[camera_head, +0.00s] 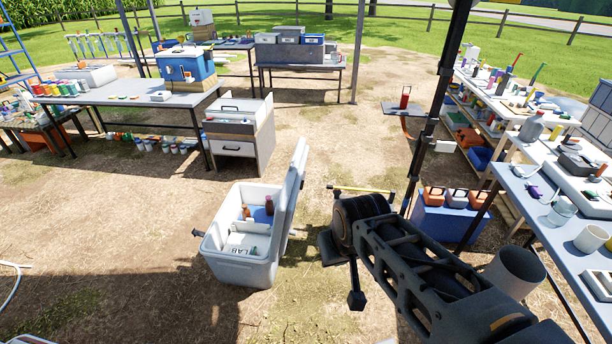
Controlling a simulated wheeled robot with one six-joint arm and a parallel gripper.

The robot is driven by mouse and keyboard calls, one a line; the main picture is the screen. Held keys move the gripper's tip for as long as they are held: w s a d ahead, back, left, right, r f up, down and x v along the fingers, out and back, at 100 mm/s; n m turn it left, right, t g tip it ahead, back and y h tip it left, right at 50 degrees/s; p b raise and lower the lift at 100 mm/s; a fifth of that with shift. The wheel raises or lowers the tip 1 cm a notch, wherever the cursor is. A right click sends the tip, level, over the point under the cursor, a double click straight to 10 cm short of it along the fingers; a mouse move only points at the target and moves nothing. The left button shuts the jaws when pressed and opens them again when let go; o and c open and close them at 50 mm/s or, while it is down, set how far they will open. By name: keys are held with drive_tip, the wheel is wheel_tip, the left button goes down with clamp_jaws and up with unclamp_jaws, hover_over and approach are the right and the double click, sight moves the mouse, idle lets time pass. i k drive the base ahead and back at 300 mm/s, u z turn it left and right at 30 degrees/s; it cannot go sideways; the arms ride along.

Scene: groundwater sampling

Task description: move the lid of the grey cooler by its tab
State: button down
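The pale grey cooler (240,272) stands open on the ground, left of my arm. Its lid (291,190) is raised nearly upright along the right side. Inside are brown bottles, a blue item (262,215) and a pale part marked LAB. I cannot make out a tab on the lid for certain. The dark end of my arm, with my gripper (357,298), is right of the cooler and appears apart from the lid. Its fingers cannot be clearly told, so I cannot see whether it is open or shut.
A drawer cabinet (237,147) stands behind the cooler. A long bench (130,95) is at the back left. A dark post (432,120), a blue crate (440,222) and laden tables (560,235) are on the right. Bare ground lies left of the cooler.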

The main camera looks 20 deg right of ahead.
sight(293, 194)
drive_tip(key=i, duration=1.6)
